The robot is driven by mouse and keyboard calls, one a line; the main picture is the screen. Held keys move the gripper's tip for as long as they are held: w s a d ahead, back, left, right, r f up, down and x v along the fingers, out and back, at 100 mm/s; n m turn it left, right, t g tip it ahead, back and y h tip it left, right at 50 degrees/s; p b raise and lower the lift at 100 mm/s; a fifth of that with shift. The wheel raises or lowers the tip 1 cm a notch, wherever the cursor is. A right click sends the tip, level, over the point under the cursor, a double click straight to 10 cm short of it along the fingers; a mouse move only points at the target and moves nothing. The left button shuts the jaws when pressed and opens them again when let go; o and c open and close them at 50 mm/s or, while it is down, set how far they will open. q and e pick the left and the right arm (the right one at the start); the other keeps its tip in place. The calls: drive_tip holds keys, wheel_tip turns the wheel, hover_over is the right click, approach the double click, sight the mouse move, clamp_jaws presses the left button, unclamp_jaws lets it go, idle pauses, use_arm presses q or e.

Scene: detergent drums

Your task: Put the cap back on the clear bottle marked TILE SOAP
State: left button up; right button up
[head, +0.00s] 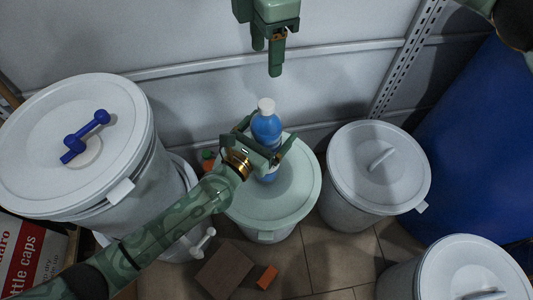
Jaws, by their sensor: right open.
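A bottle (266,130) with blue contents stands upright over the pale green drum lid (300,187). No marking on the bottle can be read. My right gripper (267,58) is open and empty, pointing down well above the bottle.
A large white drum (40,120) with a blue tap-like piece (86,137) on its lid stands at left. White-lidded drums stand at right (350,165) and lower right (465,262). A blue barrel (475,140) fills the far right. A brown box (223,270) and an orange block (267,277) lie on the floor.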

use_arm(q)
drive_tip(key=p+v, duration=0.2)
drive_tip(key=v, duration=1.4)
use_arm(e)
drive_tip(key=r, duration=0.3)
drive_tip(key=shift+s+r, duration=0.1)
drive_tip(key=shift+s, duration=0.2)
